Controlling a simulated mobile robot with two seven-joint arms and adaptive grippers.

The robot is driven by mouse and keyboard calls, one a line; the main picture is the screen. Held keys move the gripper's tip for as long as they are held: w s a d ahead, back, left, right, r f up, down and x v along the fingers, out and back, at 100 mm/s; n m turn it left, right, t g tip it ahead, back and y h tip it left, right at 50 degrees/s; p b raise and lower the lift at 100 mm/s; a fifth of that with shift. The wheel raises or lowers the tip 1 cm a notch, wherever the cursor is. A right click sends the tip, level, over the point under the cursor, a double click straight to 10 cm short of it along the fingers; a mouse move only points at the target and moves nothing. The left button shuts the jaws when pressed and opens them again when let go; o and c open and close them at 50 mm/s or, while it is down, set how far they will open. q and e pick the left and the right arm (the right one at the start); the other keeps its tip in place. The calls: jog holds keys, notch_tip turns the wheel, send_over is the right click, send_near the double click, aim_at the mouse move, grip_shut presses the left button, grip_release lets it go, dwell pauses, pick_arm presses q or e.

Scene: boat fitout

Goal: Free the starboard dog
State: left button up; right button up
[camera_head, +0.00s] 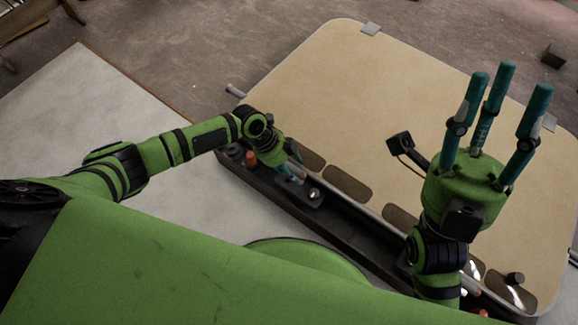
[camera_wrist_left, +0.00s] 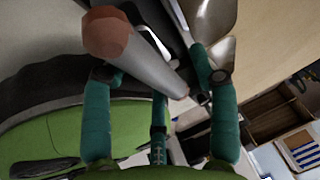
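A dog lever with a reddish knob (camera_head: 250,157) stands near the left end of the dark rail. In the left wrist view its grey shaft (camera_wrist_left: 150,68) and knob (camera_wrist_left: 107,35) lie close in front of my left gripper (camera_wrist_left: 160,75). The fingers are spread on either side of the shaft; I cannot tell whether any touches it. In the head view my left gripper (camera_head: 292,170) is low over the rail, partly hidden by its wrist. A second red knob (camera_head: 483,313) shows at the rail's right end, mostly hidden. My right gripper (camera_head: 507,82) is open, empty and raised, fingers up.
A large beige panel (camera_head: 330,90) with dark cutouts lies behind the dark rail (camera_head: 275,205). A small black part on an arm (camera_head: 401,145) sticks up left of my right gripper. A pale board (camera_head: 80,110) lies at left. The left wrist view shows a brown shelf (camera_wrist_left: 270,115).

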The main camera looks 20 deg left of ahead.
pick_arm(q)
jog(key=shift+a, duration=0.15)
jog(key=shift+a+r, duration=0.15)
jog(key=shift+r, duration=0.2)
jog(key=v, duration=1.1)
jog(key=shift+r, duration=0.1)
